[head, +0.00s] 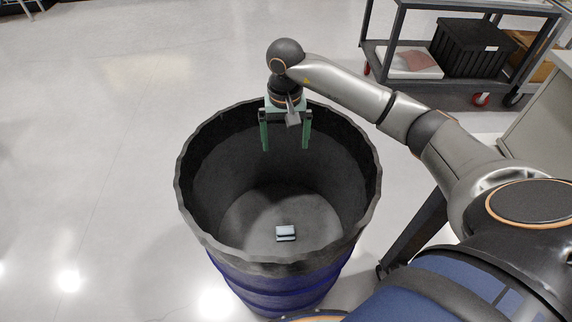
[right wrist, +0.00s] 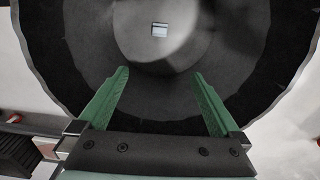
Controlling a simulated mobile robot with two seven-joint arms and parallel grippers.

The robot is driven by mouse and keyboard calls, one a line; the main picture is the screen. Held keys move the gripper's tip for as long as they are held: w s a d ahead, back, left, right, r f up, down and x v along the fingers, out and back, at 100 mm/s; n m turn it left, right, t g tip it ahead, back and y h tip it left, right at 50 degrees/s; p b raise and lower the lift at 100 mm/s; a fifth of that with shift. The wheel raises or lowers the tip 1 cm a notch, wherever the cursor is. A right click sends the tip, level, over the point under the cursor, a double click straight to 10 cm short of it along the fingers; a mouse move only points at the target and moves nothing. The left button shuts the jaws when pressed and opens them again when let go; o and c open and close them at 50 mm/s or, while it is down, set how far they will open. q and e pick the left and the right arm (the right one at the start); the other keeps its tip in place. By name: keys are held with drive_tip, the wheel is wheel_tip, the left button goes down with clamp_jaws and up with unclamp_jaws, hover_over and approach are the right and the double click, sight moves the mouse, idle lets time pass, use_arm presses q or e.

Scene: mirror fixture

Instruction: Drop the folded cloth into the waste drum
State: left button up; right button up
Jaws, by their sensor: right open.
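The waste drum (head: 283,276) stands on the floor in the middle of the head view, blue outside and dark grey inside, with an open top. A small pale folded cloth (head: 285,233) lies on the bottom inside it. The cloth also shows in the right wrist view (right wrist: 159,30), well beyond the fingers. My right gripper (head: 286,148) is over the far part of the drum's opening, pointing down, with its green fingers wide apart and nothing between them. The fingers also show open in the right wrist view (right wrist: 160,85). My left gripper is not in view.
A grey wheeled cart (head: 452,82) stands at the upper right with a black crate (head: 466,47) and a reddish cloth-like item (head: 416,60) on its lower shelf. A pale cabinet or counter (head: 541,120) is at the right edge. The floor left of the drum is clear.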

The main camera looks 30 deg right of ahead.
wheel_tip(320, 180, up, 7)
drive_tip(key=shift+f, duration=0.2)
drive_tip(key=shift+f, duration=0.1)
idle(0.4)
